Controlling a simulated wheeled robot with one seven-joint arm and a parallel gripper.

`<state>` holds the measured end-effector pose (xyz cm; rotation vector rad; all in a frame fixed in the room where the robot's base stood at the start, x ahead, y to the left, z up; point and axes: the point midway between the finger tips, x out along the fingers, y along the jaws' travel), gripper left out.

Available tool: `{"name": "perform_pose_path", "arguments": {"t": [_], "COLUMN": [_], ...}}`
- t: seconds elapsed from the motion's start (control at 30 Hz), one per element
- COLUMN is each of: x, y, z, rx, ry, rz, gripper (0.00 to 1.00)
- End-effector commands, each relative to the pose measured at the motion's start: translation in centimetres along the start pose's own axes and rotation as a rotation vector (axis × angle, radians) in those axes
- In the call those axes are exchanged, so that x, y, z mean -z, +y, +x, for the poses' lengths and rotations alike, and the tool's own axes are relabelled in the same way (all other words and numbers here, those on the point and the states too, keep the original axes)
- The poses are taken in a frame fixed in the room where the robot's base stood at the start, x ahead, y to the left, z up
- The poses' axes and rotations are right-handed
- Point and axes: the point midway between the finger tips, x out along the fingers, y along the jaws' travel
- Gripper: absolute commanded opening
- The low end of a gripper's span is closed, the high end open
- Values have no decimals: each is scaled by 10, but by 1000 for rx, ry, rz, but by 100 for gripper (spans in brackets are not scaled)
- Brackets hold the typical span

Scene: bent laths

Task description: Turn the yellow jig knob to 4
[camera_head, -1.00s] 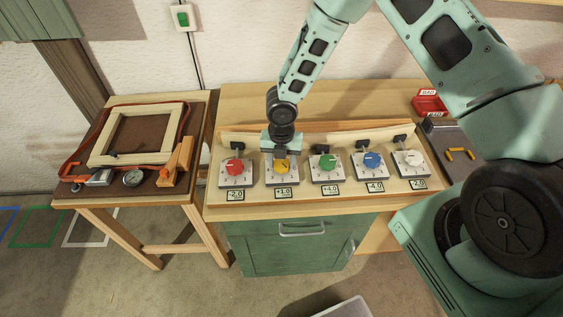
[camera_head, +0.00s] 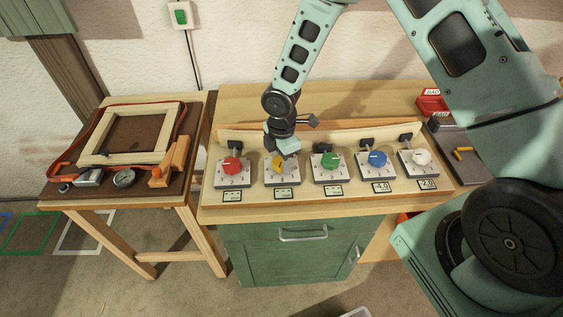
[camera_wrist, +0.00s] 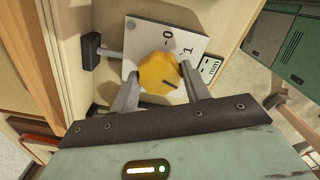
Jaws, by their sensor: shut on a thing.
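The yellow jig knob (camera_wrist: 160,76) sits on a white dial plate (camera_wrist: 195,42) with the figures 0 and 1 showing in the wrist view; other figures are hidden. A dark pointer line on the knob shows near its lower right edge. My gripper (camera_wrist: 156,80) is shut on the knob, one finger on each side. In the head view the yellow knob (camera_head: 278,164) is second from the left in the row, and my gripper (camera_head: 282,157) is over it, partly hiding it. The value on the small display (camera_head: 284,193) below it is too small to read.
A red knob (camera_head: 233,165) stands close on the left; green (camera_head: 331,161), blue (camera_head: 377,158) and white (camera_head: 420,156) knobs stand to the right. A wooden frame (camera_head: 98,157) and tools lie on the left table.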

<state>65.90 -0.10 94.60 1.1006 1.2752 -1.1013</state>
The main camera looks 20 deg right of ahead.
Motion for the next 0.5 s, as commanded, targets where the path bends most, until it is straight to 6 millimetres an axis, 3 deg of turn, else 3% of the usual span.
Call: {"name": "perform_pose_path", "arguments": {"t": [0.5], "x": [0], "y": [1], "z": [1], "rx": [-4], "ry": [1], "rz": [490], "gripper": [24]}}
